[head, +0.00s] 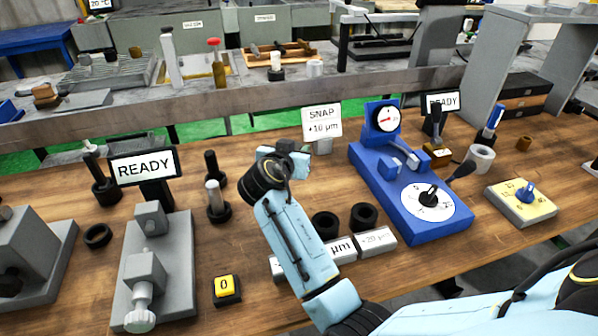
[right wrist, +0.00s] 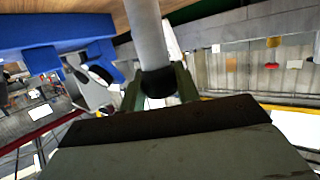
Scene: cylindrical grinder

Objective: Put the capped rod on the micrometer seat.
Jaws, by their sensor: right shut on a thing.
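My right gripper (head: 288,158) is raised over the middle of the table, left of the blue micrometer (head: 405,200). In the right wrist view its fingers (right wrist: 160,82) are shut on the black cap of a grey capped rod (right wrist: 149,35). The rod runs from the cap out of the top of that view. In the head view the held rod is hidden or too small to make out. The micrometer has a round dial, a white graduated disc and blue-grey blocks at its seat (head: 400,160). The gripper is apart from it. My left gripper is not in view.
Another grey rod in a black base (head: 214,203) stands left of my arm. Black rings (head: 363,216) and grey labelled blocks (head: 376,242) lie before the micrometer. A SNAP sign (head: 321,120) stands behind the gripper. A grey vise-like fixture (head: 150,270) is at left.

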